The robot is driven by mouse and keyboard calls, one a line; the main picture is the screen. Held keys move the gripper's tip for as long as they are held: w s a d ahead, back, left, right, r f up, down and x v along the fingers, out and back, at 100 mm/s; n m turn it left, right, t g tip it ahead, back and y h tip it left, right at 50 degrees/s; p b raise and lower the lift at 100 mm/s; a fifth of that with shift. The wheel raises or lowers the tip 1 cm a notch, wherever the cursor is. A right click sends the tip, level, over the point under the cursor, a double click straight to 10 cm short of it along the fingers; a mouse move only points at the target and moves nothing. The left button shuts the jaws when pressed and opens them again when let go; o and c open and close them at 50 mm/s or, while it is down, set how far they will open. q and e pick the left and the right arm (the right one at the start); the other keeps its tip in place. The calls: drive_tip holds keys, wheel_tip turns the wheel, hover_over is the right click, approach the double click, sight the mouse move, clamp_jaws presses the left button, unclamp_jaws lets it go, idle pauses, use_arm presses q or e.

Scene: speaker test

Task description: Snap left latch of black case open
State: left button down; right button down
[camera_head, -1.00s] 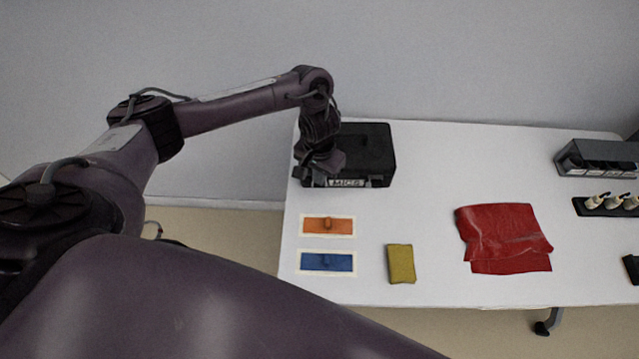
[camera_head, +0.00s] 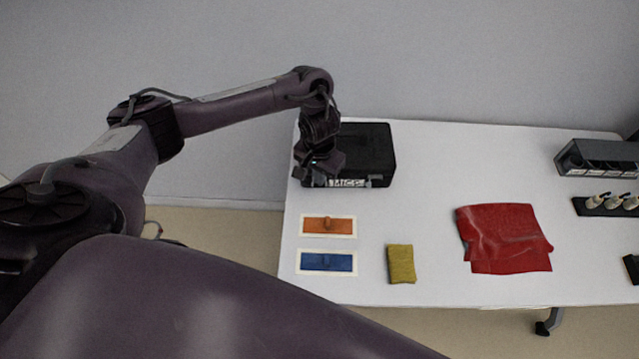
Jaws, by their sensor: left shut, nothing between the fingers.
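The black case (camera_head: 368,150) lies at the back left of the white table, with a white "MICS" label on its front side. My left gripper (camera_head: 318,178) is at the case's front left corner, pointing down, shut with nothing in it. The gripper and wrist hide the left part of the case's front, so the left latch cannot be made out. Whether the fingers touch the case cannot be told. My right gripper is not in view.
In front of the case lie an orange mat (camera_head: 328,226), a blue mat (camera_head: 326,262) and a yellow sponge-like block (camera_head: 401,264). A red cloth (camera_head: 503,239) lies mid-table. A grey compartment box (camera_head: 598,158) and a black holder with white bottles (camera_head: 604,206) stand at right.

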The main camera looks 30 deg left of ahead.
use_arm(q)
drive_tip(key=shift+f+b, duration=0.4)
drive_tip(key=shift+f, duration=0.85)
drive_tip(key=shift+r, duration=0.15)
wheel_tip(320, 180, up, 7)
drive_tip(key=s+d+p, duration=0.1)
drive_tip(key=p, duration=0.9)
drive_tip(key=shift+s, duration=0.4)
idle(0.5)
